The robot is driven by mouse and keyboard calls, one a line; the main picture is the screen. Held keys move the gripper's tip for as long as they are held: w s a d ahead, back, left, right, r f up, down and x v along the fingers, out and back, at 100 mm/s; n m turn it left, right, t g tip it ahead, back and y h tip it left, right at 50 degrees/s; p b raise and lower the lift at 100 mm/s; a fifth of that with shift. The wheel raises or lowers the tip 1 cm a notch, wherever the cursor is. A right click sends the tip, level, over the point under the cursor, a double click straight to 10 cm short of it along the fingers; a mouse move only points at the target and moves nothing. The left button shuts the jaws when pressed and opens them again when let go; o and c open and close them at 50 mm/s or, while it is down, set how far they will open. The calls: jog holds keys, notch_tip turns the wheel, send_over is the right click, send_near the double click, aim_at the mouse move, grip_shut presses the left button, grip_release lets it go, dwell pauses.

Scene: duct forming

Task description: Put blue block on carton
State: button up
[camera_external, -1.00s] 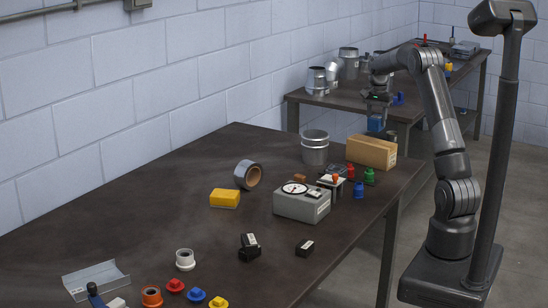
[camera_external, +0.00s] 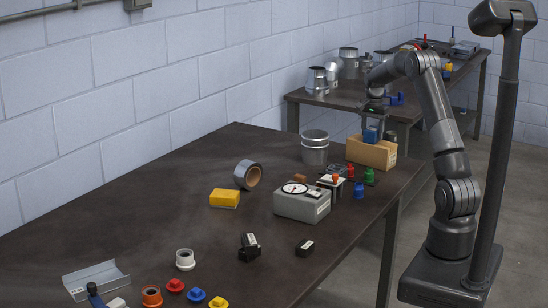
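The blue block (camera_external: 371,136) is at the top of the brown carton (camera_external: 372,154), near the middle of its upper face. The carton lies closed at the far right end of the near table. My gripper (camera_external: 373,126) points down from above, with its fingertips at the block. It appears shut on the block, though the fingers are small and dark here. Whether the block's underside touches the carton cannot be told.
Left of the carton stands a metal duct collar (camera_external: 315,148). In front are red (camera_external: 349,172), green (camera_external: 369,176) and blue (camera_external: 359,190) fittings and a grey gauge box (camera_external: 301,203). A second table (camera_external: 340,101) with ducts stands behind.

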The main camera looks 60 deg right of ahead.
aim_at(372, 129)
jog(key=shift+o, duration=1.2)
jog(key=shift+r, duration=0.1)
notch_tip(372, 129, up, 12)
jog(key=a+r+n+t, duration=0.1)
jog(key=a+r+n, duration=0.45)
jog(key=a, duration=0.85)
jog(key=s+a+r+n+t, duration=0.1)
jog(key=s+a+r+n, duration=0.15)
jog(key=a, duration=0.45)
jog(key=s+a+r+n+t, duration=0.1)
jog(key=s+a, duration=0.2)
jog(key=a, duration=0.4)
jog(key=s+a+f+n+t, duration=0.1)
jog(key=s+a+f+n, duration=0.2)
jog(key=s+a, duration=0.5)
jog(key=s+a+f+n+t, duration=0.1)
jog(key=s+a+f+n, duration=0.3)
jog(key=s+a, duration=0.5)
jog(key=shift+a+n+t, duration=0.3)
jog(key=shift+a+n, duration=0.15)
jog(key=shift+n, duration=0.55)
